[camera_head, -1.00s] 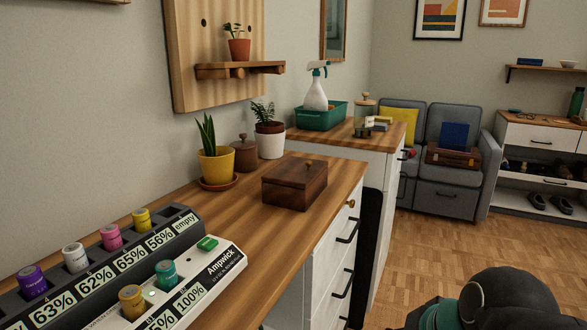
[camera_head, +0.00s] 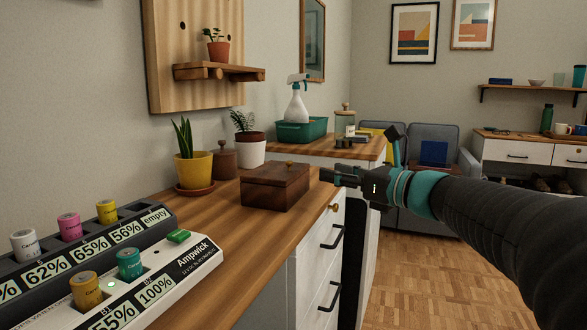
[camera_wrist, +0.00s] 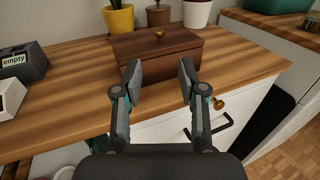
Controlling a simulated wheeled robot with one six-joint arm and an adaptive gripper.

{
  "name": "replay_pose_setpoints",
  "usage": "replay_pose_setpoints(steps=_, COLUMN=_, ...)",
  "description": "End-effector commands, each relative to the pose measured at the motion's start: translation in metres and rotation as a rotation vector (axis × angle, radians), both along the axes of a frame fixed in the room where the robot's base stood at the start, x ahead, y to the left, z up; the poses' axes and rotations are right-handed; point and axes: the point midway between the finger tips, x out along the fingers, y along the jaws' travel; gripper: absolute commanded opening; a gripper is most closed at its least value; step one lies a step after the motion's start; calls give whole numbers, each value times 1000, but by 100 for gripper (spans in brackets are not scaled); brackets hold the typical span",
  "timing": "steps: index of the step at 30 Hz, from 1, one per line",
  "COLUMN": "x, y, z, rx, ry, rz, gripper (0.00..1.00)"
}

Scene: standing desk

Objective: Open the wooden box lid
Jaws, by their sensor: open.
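The wooden box (camera_head: 271,190) is dark brown and stands on the wooden desk top (camera_head: 240,222) with its lid (camera_head: 277,172) closed. In the head view my gripper (camera_head: 328,174) is just right of the box. I cannot tell whether it touches the box.
Potted plants (camera_head: 194,168) and a brown lidded jar (camera_head: 223,163) stand behind the box. A battery charger (camera_head: 150,270) with several cells lies at the front left. White drawers (camera_head: 325,260) with dark handles are below the desk edge. Bare wood surrounds the box's front.

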Motion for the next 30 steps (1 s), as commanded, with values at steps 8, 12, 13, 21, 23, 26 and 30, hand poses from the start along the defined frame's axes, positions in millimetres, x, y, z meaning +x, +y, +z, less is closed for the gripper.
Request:
replay_pose_setpoints(steps=8, x=26, y=32, z=0, rx=1, ry=1, rz=6, gripper=41)
replay_pose_setpoints(steps=12, x=43, y=52, z=-1, rx=-1, ry=1, rz=5, gripper=41)
replay_pose_setpoints(steps=13, x=47, y=57, z=0, rx=-1, ry=0, rz=6, gripper=41)
replay_pose_setpoints(steps=21, x=75, y=88, z=0, rx=-1, ry=0, rz=2, gripper=41)
replay_pose_setpoints(steps=23, x=80, y=93, z=0, rx=-2, ry=-1, rz=3, gripper=41)
replay_pose_setpoints(steps=26, x=84, y=99, z=0, rx=-1, ry=0, rz=1, gripper=41)
replay_pose_setpoints(steps=30, x=87, y=102, z=0, rx=-2, ry=-1, rz=0, gripper=41)
